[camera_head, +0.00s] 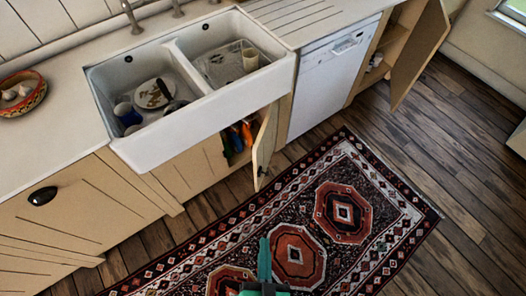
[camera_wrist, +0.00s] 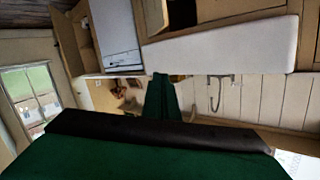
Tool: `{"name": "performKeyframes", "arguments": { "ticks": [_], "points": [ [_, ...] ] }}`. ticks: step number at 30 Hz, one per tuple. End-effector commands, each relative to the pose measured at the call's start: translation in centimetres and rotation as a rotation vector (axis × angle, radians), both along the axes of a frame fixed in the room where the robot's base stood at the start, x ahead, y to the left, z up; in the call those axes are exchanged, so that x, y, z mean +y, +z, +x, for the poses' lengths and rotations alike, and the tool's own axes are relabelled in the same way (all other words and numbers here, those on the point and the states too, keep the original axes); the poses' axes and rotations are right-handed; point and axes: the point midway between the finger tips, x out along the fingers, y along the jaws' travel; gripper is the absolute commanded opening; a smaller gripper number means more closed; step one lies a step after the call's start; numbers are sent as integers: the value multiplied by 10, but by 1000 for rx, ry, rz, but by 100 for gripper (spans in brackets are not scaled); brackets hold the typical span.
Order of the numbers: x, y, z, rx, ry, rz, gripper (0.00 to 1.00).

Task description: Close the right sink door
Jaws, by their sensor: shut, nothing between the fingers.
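The right sink door (camera_head: 264,146) is a cream wooden panel under the right end of the white double sink (camera_head: 210,112). It stands open, swung out from the cabinet, with its free edge towards the rug. Colourful bottles (camera_head: 238,137) show in the opening behind it. My green gripper (camera_head: 264,252) is over the rug, in front of the door and apart from it, with its fingers shut and empty. The gripper (camera_wrist: 161,90) also shows in the wrist view, where the kitchen appears upside down and the white sink front (camera_wrist: 225,46) lies beyond.
A white dishwasher (camera_head: 328,76) stands right of the sink. Beyond it another cabinet door (camera_head: 419,52) hangs open. A patterned rug (camera_head: 380,180) covers the floor before the sink. Dishes lie in both basins. A bowl (camera_head: 22,94) sits on the left counter.

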Motion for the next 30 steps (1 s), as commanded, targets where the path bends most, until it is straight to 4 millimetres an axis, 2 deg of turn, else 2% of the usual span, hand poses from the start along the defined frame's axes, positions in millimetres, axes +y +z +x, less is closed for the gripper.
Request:
{"name": "performKeyframes", "arguments": {
  "ticks": [1, 6, 11, 15, 21, 24, 27, 30],
  "points": [
    [-2, -17, 15, -14, -13, 63, 0],
    [-9, -67, 62, -54, -65, 300, 0],
    [-13, -107, 114, -92, -104, 528, 0],
    [-12, -134, 165, -124, -126, 728, 0],
    [-11, -161, 239, -166, -159, 1004, 0],
    [-10, -167, 268, -181, -170, 1114, 0],
    [-10, -171, 289, -194, -179, 1191, 0],
    [-10, -173, 301, -202, -186, 1241, 0]
  ]
}}
